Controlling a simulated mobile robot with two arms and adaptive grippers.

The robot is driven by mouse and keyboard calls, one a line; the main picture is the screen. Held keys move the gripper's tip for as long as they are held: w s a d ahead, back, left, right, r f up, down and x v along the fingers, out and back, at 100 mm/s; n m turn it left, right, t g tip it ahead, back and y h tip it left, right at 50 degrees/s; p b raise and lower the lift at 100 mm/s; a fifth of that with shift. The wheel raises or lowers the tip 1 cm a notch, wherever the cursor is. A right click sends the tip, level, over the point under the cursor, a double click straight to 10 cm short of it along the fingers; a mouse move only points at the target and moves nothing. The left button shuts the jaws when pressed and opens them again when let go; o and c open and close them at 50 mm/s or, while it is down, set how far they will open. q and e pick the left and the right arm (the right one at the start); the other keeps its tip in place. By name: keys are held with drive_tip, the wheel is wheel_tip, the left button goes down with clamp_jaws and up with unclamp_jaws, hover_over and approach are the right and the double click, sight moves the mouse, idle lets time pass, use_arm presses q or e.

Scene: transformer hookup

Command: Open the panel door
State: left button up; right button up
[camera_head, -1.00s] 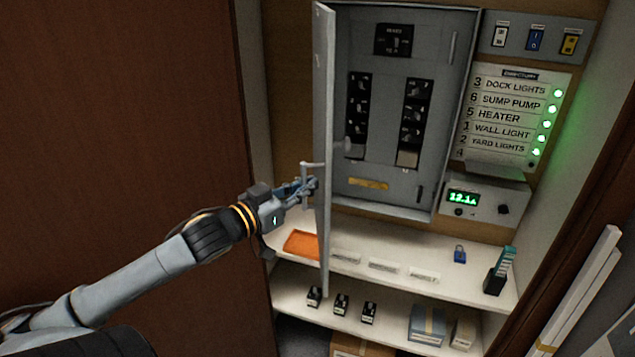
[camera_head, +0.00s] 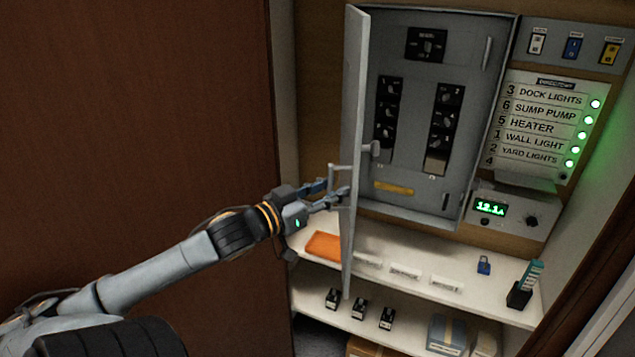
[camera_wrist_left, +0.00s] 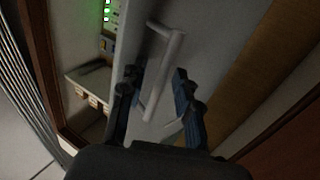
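The grey panel door (camera_head: 352,130) is swung outward from the breaker panel (camera_head: 416,100) and shows almost edge-on in the head view. Its bar handle (camera_head: 340,168) is on the left-facing side. My left gripper (camera_head: 340,192) is at this handle, with its fingers spread apart. In the left wrist view the gripper (camera_wrist_left: 155,92) is open, and the handle (camera_wrist_left: 163,75) stands between its two blue fingers, with gaps visible on both sides. Whether a finger touches the door face I cannot tell. My right gripper is not in view.
A shelf (camera_head: 400,255) below the panel holds an orange tray (camera_head: 323,245), white labels and a blue padlock (camera_head: 484,264). Several small black parts stand on the lower shelf. A brown wall (camera_head: 130,110) fills the left. A meter (camera_head: 506,209) is at the right.

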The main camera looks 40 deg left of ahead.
use_arm(q)
drive_tip(key=s+a, duration=0.1)
drive_tip(key=s, duration=1.1)
drive_tip(key=shift+a, duration=0.1)
